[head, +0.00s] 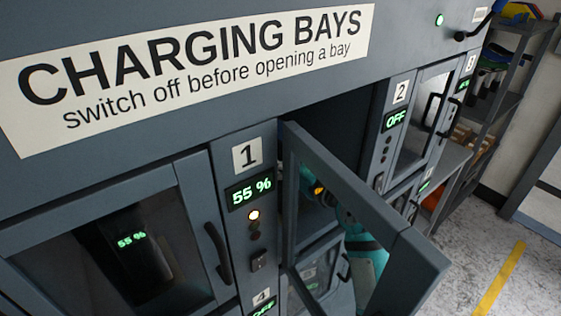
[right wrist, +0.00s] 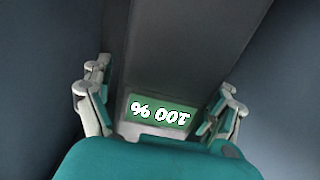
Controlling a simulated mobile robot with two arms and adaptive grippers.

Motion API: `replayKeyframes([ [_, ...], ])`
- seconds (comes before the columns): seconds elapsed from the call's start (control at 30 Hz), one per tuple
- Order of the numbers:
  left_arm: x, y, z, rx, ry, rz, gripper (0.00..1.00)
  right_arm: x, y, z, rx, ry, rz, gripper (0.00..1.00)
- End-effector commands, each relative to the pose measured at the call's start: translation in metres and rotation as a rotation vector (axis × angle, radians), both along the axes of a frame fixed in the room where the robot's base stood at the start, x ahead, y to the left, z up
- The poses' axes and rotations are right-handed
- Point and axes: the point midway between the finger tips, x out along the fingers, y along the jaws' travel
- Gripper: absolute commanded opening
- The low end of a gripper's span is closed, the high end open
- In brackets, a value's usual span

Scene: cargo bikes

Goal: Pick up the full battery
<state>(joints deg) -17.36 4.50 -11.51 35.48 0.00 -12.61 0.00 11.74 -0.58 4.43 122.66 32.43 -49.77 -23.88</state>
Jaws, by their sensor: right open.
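The full battery (right wrist: 180,60) is a dark grey block in the right wrist view, with a green display (right wrist: 160,114) reading 100 %, upside down in the picture. My right gripper (right wrist: 160,105) is open, with one finger on each side of the battery's display end. Gaps show between the fingers and the battery. In the head view the open bay beside label 2 (head: 400,92) is dark inside, and no battery can be made out there. My teal right arm shows through the glass of its open door (head: 335,190); its fingertips are hidden. My left gripper is not in view.
Bay 1 at the left is closed, with a battery (head: 128,240) reading 55 % behind its window. The display by label 2 reads OFF (head: 395,119). The open door juts out in front of my right arm. Shelves (head: 500,100) stand at the right beside free floor (head: 470,270).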

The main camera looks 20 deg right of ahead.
Motion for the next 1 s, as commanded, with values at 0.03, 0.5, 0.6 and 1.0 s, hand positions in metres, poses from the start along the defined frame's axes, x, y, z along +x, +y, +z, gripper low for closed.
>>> replayKeyframes([
  [0.03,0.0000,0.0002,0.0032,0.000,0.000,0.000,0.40,0.0048,0.0023,0.0010,0.002,0.002,0.001,0.89],
  [0.5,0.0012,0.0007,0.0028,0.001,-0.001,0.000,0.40,0.0088,0.0034,-0.0013,0.000,0.001,0.000,0.66],
  [0.6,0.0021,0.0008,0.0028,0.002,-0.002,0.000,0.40,0.0088,0.0033,-0.0013,0.000,0.001,0.000,0.53],
  [1.0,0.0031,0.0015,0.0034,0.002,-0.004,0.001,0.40,0.0083,0.0035,0.0046,0.003,-0.013,0.000,0.07],
])
